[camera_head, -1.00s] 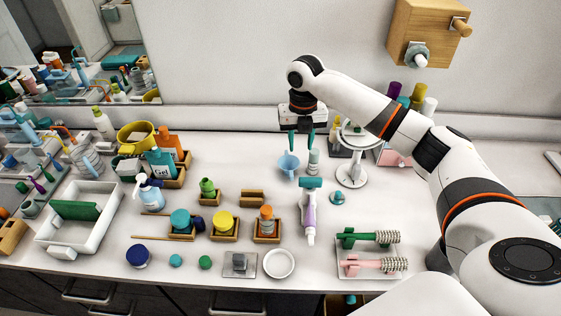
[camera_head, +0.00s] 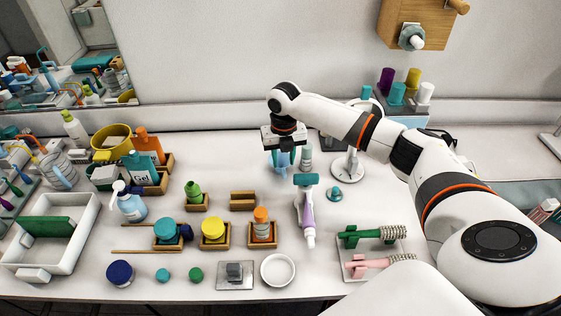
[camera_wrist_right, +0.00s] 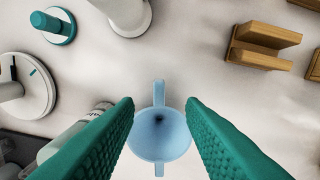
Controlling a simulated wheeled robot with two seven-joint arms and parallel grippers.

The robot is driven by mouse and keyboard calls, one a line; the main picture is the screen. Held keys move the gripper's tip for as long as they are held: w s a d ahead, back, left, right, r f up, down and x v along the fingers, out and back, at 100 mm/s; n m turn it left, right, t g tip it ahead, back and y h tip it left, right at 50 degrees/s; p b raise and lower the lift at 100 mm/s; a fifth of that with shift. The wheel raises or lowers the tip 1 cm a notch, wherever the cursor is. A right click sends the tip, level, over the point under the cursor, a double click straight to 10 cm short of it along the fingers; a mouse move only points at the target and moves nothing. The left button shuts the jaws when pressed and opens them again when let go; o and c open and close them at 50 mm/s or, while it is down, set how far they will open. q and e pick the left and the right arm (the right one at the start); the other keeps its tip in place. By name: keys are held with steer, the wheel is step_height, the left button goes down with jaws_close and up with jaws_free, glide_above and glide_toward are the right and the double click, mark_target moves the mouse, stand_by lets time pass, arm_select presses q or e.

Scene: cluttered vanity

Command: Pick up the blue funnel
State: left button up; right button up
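The blue funnel (camera_wrist_right: 159,134) shows in the right wrist view between the two green fingers of my right gripper (camera_wrist_right: 160,118). There is a visible gap between each finger and the funnel, so the gripper is open around it. In the head view the funnel (camera_head: 281,161) is partly hidden by the right gripper (camera_head: 282,155), which points down over it at the back middle of the counter. My left gripper is in neither view.
A grey-white bottle (camera_head: 306,158) stands close to the right of the funnel. A round white mirror stand (camera_head: 347,167) is further right. A purple and teal tube (camera_head: 307,207) lies in front. A small wooden holder (camera_head: 243,201) is front left.

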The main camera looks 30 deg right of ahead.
mark_target(284, 170)
steer(key=shift+w+f+p, duration=0.1)
steer(key=shift+f+p, duration=0.2)
steer(key=shift+f, duration=0.45)
steer(key=f, duration=0.1)
steer(key=f+p, duration=0.1)
steer(key=f, duration=0.1)
steer(key=shift+s+f, duration=0.2)
steer(key=shift+f, duration=0.45)
steer(key=shift+c, duration=0.4)
jaws_close()
